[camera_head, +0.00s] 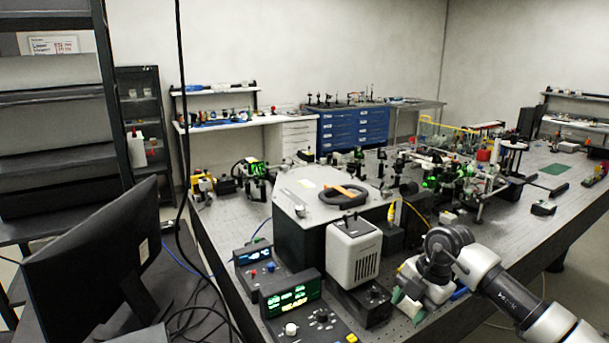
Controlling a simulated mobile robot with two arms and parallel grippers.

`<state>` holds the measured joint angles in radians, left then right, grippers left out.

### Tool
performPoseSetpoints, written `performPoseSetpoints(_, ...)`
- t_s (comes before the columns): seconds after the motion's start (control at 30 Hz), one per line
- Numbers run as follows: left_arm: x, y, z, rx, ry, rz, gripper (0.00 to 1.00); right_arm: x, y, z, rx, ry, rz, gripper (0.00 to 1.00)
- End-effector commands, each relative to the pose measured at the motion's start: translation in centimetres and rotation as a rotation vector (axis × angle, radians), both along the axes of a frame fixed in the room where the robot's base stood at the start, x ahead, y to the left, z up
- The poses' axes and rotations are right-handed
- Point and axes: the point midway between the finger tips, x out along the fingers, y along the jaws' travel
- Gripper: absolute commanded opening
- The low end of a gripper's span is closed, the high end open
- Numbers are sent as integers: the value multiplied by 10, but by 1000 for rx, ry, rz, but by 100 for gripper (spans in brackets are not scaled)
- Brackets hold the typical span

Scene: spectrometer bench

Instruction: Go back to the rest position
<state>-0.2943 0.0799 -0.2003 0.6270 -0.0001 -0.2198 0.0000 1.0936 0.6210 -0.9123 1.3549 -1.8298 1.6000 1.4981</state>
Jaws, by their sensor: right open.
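My right arm comes in from the lower right and bends down at a dark wrist joint. My right gripper (408,300) is low over the near edge of the optical bench (225,222), just right of the black and grey boxes. It is open. I see nothing held in it, though its fingertips are small and partly hidden by its own body. My left gripper is not in view.
A white box with vents (353,252) stands left of my right gripper. Control units with green displays (290,298) sit at the bench front. A monitor (95,265) stands at left. Optics crowd the bench's middle.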

Motion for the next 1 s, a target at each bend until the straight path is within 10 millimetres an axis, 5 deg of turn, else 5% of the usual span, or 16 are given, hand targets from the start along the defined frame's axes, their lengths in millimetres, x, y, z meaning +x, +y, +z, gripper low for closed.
performPoseSetpoints(0.3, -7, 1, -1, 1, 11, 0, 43, -30, 118, -13, 529, -180, 188, 48)
performPoseSetpoints(0.43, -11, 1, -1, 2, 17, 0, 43, -53, 171, 7, 892, -322, 170, 48)
performPoseSetpoints(0.53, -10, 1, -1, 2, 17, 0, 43, -66, 189, 32, 1161, -448, 50, 48)
performPoseSetpoints(0.67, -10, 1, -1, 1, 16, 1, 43, -72, 180, 57, 1417, -594, -234, 48)
performPoseSetpoints(0.77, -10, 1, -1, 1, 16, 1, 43, -74, 153, 60, 1518, -675, -533, 48)
performPoseSetpoints(0.87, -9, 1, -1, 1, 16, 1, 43, -79, 117, 44, 1520, -713, -869, 48)
performPoseSetpoints(1.0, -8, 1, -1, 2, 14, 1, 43, -102, 67, -5, 1364, -670, -1339, 48)
